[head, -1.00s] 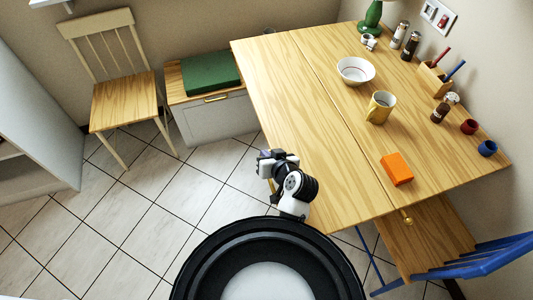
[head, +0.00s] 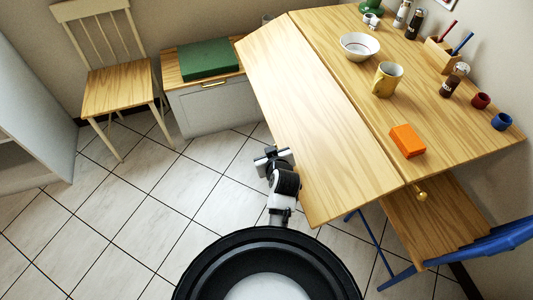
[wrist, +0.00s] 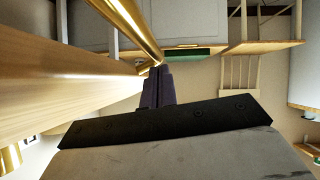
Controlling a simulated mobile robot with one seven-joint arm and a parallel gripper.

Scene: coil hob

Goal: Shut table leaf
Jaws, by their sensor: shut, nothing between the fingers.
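The table leaf (head: 310,120) is the pale wood panel along the left side of the table. It slopes down from its hinge line, with its outer left edge lower than the fixed table top (head: 385,100). My gripper (head: 272,157) is shut and empty, just left of the leaf's outer edge near its front end. In the wrist view, the shut fingers (wrist: 156,88) point forward beside a wooden surface (wrist: 60,85) on the left and a brass bar (wrist: 130,25). I cannot tell whether the fingers touch either.
A bowl (head: 360,46), yellow mug (head: 387,79) and orange block (head: 407,141) stand on the fixed top. A brass knob (head: 420,191) shows at its front edge. A blue chair (head: 485,252) is at right. Tiled floor at left is clear before the chair (head: 115,88) and bench (head: 212,106).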

